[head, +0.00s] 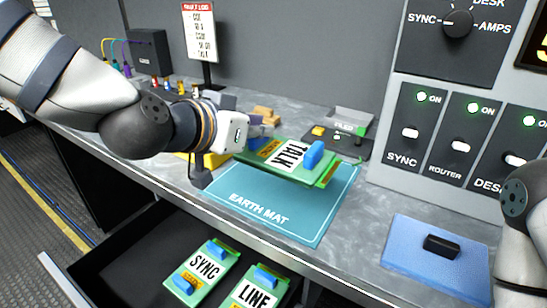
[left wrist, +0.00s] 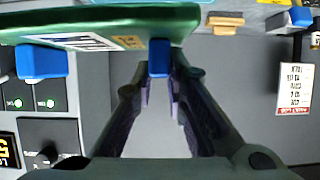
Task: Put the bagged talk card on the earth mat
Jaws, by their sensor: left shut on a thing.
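The green TALK card (head: 290,157) has a white label and blue grips, and a blue grip also shows in the left wrist view (left wrist: 159,58). I cannot make out a bag around it. My left gripper (head: 255,137) is shut on the card by one blue grip, between the fingertips in the left wrist view (left wrist: 160,75). The card is over the back part of the teal earth mat (head: 270,215) and appears raised above it. The mat lies flat on the bench, its front part bare. My right gripper is out of view; only part of that arm shows at the right edge.
An open drawer (head: 110,272) below the bench holds the SYNC card (head: 203,265) and LINE card (head: 256,292). A blue pad (head: 420,270) with a black block (head: 441,246) lies to the right. A grey tray (head: 349,121), a fault log sign (head: 200,32) and a switch panel (head: 455,130) stand behind.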

